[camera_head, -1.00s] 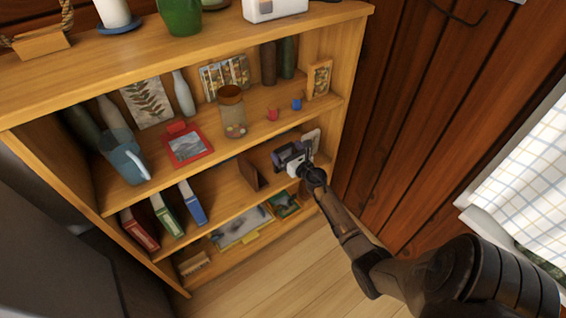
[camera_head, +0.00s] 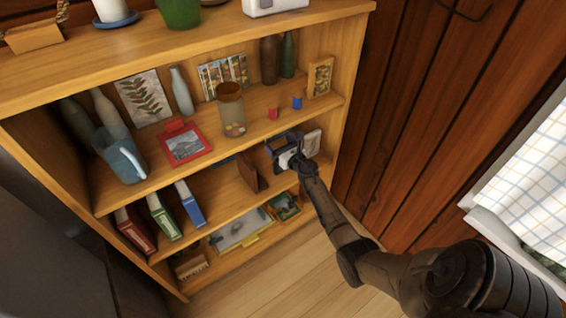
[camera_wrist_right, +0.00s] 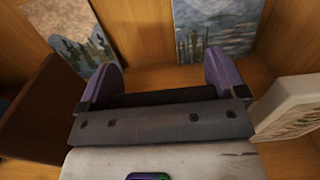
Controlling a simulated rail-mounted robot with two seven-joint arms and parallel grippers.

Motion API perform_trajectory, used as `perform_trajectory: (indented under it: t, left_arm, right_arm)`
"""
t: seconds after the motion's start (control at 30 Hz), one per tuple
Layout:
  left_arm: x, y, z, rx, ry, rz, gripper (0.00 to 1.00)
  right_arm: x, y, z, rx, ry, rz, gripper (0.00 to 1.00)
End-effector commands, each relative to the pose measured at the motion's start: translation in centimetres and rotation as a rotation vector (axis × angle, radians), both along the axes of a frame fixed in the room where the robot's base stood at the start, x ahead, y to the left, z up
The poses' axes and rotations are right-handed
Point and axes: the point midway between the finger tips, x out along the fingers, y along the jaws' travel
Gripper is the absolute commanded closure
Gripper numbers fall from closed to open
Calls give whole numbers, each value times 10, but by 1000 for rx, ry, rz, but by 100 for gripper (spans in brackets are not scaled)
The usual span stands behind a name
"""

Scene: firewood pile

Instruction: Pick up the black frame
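I cannot clearly pick out a black frame in either view. My right gripper (camera_head: 284,142) reaches into the shelf compartment below the red frame's shelf, at its right side. In the right wrist view its two purple fingers (camera_wrist_right: 163,78) stand wide apart, with only bare wood seen between their tips. A picture with cactus-like plants (camera_wrist_right: 68,35) stands behind the left finger, and a bluish water picture (camera_wrist_right: 217,28) stands behind the right finger. My left gripper is out of view.
A brown frame (camera_head: 249,172) stands close left of the gripper; it also shows in the wrist view (camera_wrist_right: 35,110). A white frame (camera_head: 312,143) stands close right. The wooden shelf above (camera_head: 245,135) holds a jar (camera_head: 231,112) and a red frame (camera_head: 186,146).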

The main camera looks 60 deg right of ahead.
Motion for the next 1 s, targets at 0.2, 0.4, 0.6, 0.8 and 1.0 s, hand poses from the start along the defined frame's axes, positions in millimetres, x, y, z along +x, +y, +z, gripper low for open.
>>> perform_trajectory:
  t: [0.2,0.4,0.6,0.8,1.0]
  left_arm:
    - [0,0,0,0,0,0,57]
    - [0,0,0,0,0,0,57]
    - [0,0,2,0,0,0,57]
    - [0,0,12,0,0,0,57]
    - [0,0,36,0,0,0,57]
  right_arm:
    - [0,0,0,0,-1,0,44]
    - [0,0,1,-1,-2,0,56]
    - [0,0,3,-1,-2,0,56]
    - [0,-1,14,-2,-1,-1,56]
    - [0,-1,40,-3,-1,0,56]
